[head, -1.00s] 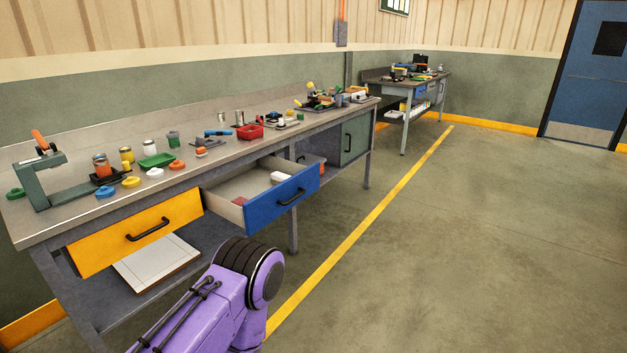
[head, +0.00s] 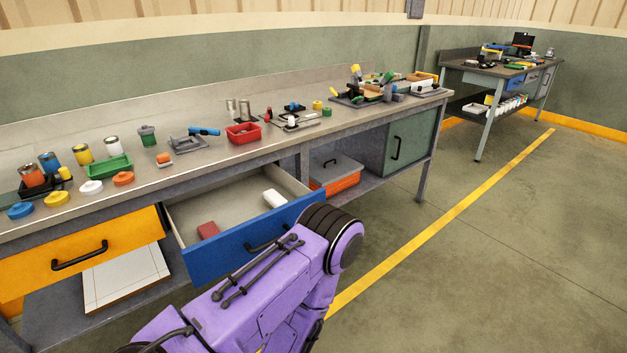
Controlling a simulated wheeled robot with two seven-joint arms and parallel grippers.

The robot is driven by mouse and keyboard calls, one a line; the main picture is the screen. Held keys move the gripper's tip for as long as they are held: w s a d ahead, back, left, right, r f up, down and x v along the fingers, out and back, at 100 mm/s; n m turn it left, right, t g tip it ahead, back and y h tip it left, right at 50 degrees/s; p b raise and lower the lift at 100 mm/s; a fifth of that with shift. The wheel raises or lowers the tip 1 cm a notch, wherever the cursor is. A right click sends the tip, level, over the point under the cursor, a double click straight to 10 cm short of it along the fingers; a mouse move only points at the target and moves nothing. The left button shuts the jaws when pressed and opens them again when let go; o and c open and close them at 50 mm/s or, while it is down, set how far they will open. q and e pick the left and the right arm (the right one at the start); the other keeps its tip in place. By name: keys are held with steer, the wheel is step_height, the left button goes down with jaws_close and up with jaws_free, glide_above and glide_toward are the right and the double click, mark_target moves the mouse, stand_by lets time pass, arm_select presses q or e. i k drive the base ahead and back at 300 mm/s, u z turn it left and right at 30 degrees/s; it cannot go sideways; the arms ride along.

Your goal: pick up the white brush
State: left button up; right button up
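A small white block-shaped thing (head: 275,198) lies in the open blue-fronted drawer (head: 222,256), near its right side. It may be the white brush, but I cannot make out bristles or a handle. A dark red block (head: 207,230) lies in the same drawer, nearer the front left. Neither gripper is in view.
The workbench (head: 215,158) carries a red tray (head: 243,132), a green tray (head: 109,167), jars and lids. A shut yellow drawer (head: 82,258) is left of the open one. An orange toolbox (head: 335,180) sits underneath. The floor at right is clear.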

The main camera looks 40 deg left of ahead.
mark_target(273, 199)
steer(key=i, duration=2.8)
steer(key=u, duration=3.35)
